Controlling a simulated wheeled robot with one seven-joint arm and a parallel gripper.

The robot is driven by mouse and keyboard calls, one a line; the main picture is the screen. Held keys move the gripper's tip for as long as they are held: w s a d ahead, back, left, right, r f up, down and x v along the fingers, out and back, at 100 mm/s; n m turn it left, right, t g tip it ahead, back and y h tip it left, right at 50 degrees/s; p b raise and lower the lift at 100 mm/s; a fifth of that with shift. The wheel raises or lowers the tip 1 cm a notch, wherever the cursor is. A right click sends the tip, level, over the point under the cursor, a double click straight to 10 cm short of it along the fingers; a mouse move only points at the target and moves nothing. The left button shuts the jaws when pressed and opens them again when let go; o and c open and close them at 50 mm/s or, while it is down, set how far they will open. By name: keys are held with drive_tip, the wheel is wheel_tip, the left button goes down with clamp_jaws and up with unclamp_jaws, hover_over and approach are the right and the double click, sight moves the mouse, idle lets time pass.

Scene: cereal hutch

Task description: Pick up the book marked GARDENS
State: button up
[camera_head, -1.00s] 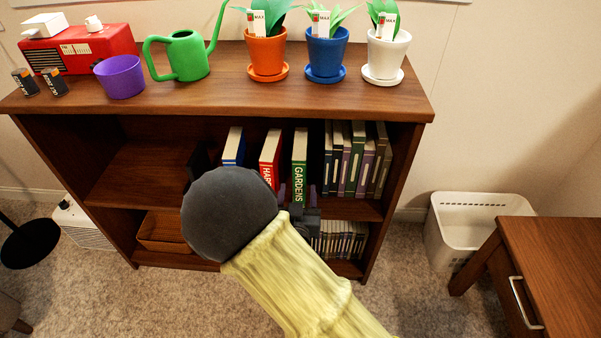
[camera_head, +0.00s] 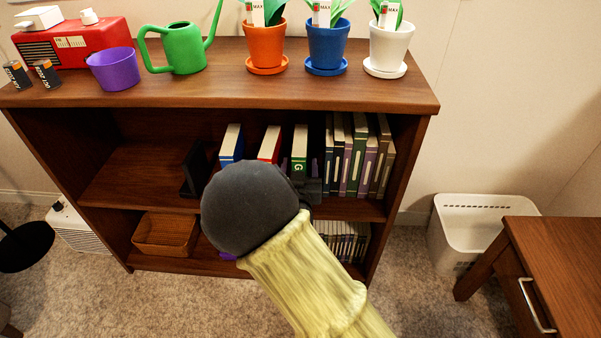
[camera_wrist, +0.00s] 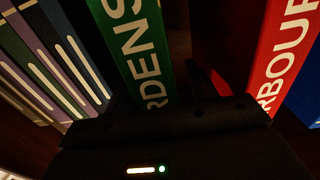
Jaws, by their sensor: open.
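The green book marked GARDENS (camera_head: 299,152) stands upright on the upper shelf, right of the red book (camera_head: 269,145). In the wrist view, the green book's spine (camera_wrist: 136,45) shows the letters "RDENS" close in front of the gripper. My gripper (camera_head: 299,170) is open at this spine, its lower part hidden by my arm. In the wrist view, the dark fingers of my gripper (camera_wrist: 160,88) appear on either side of the green spine. The picture is dark there, and I cannot tell whether they touch it. The red book, lettered "RBOUR" (camera_wrist: 262,60), is close beside one finger.
A blue book (camera_head: 232,143) stands left of the red one, with a dark bookend (camera_head: 194,170) farther left. A row of books (camera_head: 357,155) stands right of the green book. The shelf unit's top (camera_head: 210,90) overhangs, carrying pots and a watering can (camera_head: 183,50).

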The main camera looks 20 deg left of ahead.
drive_tip(key=shift+w+a, duration=0.1)
drive_tip(key=shift+w, duration=0.45)
drive_tip(key=shift+c, duration=0.5)
drive_tip(key=c, duration=1.1)
clamp_jaws()
drive_tip(key=shift+r, duration=0.15)
